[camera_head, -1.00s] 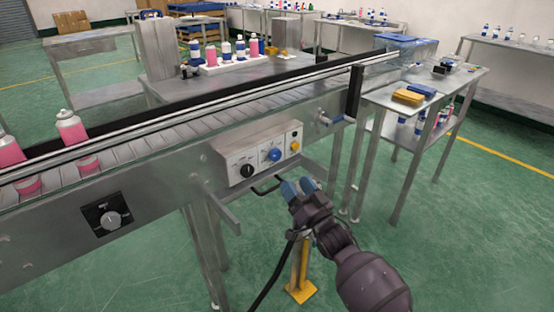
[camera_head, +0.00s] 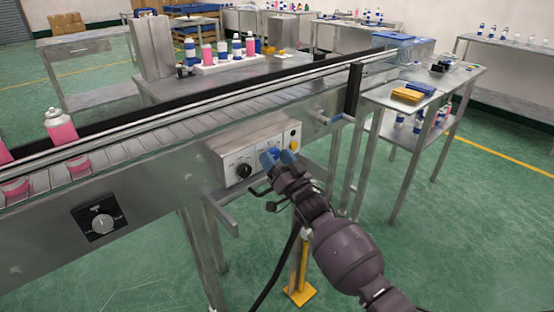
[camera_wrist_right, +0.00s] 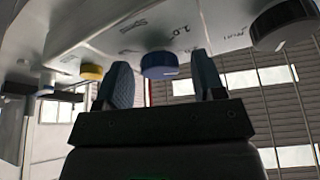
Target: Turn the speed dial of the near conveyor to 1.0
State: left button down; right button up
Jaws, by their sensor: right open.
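The near conveyor's control box (camera_head: 258,150) is on its side. In the right wrist view its blue dial (camera_wrist_right: 158,65) is beside printed "Speed" and "1.0" marks; the dial's exact setting cannot be read. My right gripper (camera_head: 278,157) is at the box face, hiding most of the dial in the head view. In the right wrist view the open gripper (camera_wrist_right: 164,82) has one blue finger on each side of the dial, with gaps visible; I cannot tell any contact. My left gripper is not in view.
A black knob (camera_head: 244,171) and a yellow button (camera_head: 294,144) flank the dial on the box. A separate grey knob (camera_head: 102,224) is on a black plate further left. A side table (camera_head: 425,95) stands at right.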

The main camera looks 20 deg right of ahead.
jog(key=shift+c, duration=0.4)
jog(key=c, duration=0.8)
jog(key=shift+c, duration=0.2)
jog(key=shift+n, duration=0.3)
jog(key=n+y, duration=0.1)
jog(key=n, duration=0.1)
jog(key=n+y, duration=0.1)
jog(key=n, duration=0.2)
jog(key=shift+d+g+y, duration=0.1)
jog(key=shift+g+y, duration=0.2)
jog(key=n+y, duration=0.1)
jog(key=n, duration=0.1)
jog(key=n+g+y, duration=0.1)
jog(key=n, duration=0.2)
jog(key=shift+d+y, duration=0.1)
jog(key=shift+y, duration=0.3)
jog(key=shift+w+n+g+y+p, duration=0.15)
jog(key=shift+n+g+y, duration=0.25)
jog(key=shift+n, duration=0.7)
jog(key=shift+s+n+g+y+p, duration=0.1)
jog(key=shift+n+g+y, duration=0.15)
jog(key=shift+n+g, duration=0.6)
jog(key=shift+w+n+g+y+p, duration=0.15)
jog(key=shift+n+y, duration=0.2)
jog(key=shift+n, duration=1)
jog(key=shift+s, duration=0.1)
